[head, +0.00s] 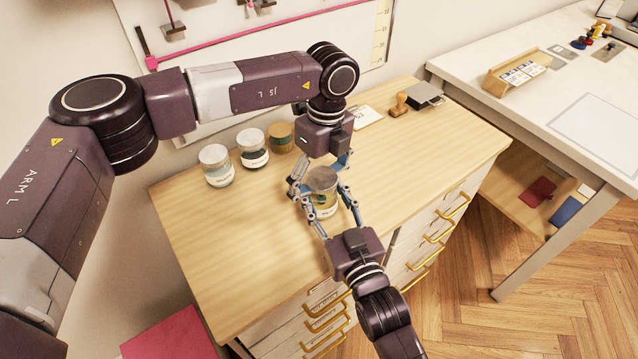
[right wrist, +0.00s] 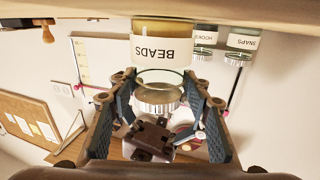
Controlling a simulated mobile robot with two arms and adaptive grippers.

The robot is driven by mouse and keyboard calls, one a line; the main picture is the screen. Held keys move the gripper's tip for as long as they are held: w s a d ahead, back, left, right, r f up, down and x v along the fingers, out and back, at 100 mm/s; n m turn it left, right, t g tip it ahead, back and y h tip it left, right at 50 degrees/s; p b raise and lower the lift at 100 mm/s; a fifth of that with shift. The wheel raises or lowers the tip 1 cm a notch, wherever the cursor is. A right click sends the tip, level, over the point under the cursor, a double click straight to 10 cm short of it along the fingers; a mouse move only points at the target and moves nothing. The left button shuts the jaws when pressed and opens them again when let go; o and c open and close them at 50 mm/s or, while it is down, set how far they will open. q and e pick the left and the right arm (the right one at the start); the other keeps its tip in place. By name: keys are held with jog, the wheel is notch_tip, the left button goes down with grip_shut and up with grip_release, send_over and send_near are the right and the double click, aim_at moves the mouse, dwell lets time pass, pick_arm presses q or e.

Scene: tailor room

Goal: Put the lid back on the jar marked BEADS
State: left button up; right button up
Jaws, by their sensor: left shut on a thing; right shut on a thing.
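The BEADS jar (head: 326,209), glass with a white label and yellowish contents, stands near the cabinet top's front edge. In the right wrist view the BEADS jar (right wrist: 160,50) appears upside down. My right gripper (head: 330,202) comes from the front and is shut on the jar's upper part. A round grey metal lid (head: 321,180) is level over the jar's mouth; its ridged rim (right wrist: 157,98) shows in the right wrist view. My left gripper (head: 321,177) points down from above and is shut on the lid. I cannot tell whether lid and jar touch.
A wooden stamp (head: 399,104) and a dark pad (head: 425,95) lie at the back right. The cabinet top's left front is clear.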

jog(key=shift+a+r, duration=0.15)
jog(key=shift+r, duration=0.05)
jog(key=o, duration=1.8)
jog(key=v, duration=1.2)
jog(key=shift+s+f, duration=0.1)
jog(key=shift+f, duration=0.05)
